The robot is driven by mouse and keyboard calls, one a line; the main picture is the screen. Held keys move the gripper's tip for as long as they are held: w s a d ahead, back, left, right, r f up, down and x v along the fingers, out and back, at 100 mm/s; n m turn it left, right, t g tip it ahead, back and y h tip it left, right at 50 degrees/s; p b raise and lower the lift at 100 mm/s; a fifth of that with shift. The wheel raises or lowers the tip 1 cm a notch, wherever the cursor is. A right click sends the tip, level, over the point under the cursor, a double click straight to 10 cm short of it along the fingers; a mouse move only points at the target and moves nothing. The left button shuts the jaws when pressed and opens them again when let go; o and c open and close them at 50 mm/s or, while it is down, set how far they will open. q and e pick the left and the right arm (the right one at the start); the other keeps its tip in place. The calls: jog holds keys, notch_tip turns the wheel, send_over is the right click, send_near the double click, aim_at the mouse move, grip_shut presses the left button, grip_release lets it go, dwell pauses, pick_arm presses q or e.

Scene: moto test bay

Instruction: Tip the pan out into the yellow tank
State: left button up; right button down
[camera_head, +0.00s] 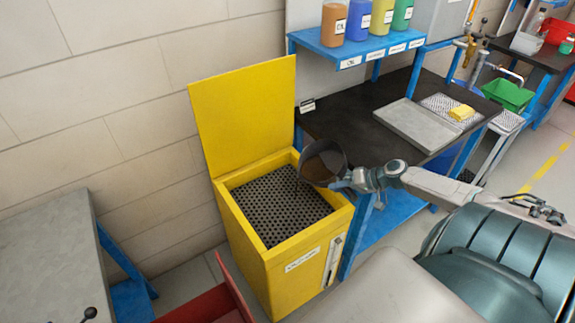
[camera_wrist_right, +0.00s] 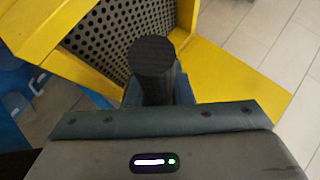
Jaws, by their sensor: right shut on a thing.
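The yellow tank (camera_head: 262,261) stands left of centre with its lid (camera_head: 243,105) raised and a black perforated grate (camera_head: 272,208) inside its top. The dark round pan (camera_head: 337,154) is above the tank's right rear edge, its opening turned toward the left and the camera, and it looks tilted. Brown stuff shows inside it. My right gripper (camera_head: 345,184) is shut on the pan's handle, from the right. In the right wrist view a black ribbed handle (camera_wrist_right: 153,55) stands between the jaws, with the grate behind it; the pan's bowl is hidden there. My left gripper is not in view.
A dark workbench (camera_head: 345,118) stands right of the tank, with a grey tray (camera_head: 422,122) and a yellow block (camera_head: 462,112). Bottles stand on a blue shelf (camera_head: 358,51) above. A red bin (camera_head: 226,296) and a grey table (camera_head: 50,250) are at the lower left.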

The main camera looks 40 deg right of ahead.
jog(key=shift+h, duration=0.5)
jog(key=f+b, duration=0.2)
jog(key=b, duration=0.1)
jog(key=a+f+b, duration=0.1)
jog(key=f+b, duration=0.1)
jog(key=f, duration=0.1)
jog(key=shift+w+a+f+b, duration=0.1)
jog(key=shift+a+f+b, duration=0.1)
jog(key=shift+f+b, duration=0.2)
jog(key=shift+w+a+n+g+h, duration=0.1)
jog(key=shift+a+n+g+h, duration=0.2)
jog(key=shift+n, duration=0.1)
dwell(0.6)
jog(key=shift+a+f+h, duration=0.1)
jog(key=shift+a+h, duration=0.1)
jog(key=shift+h, duration=0.1)
dwell(0.7)
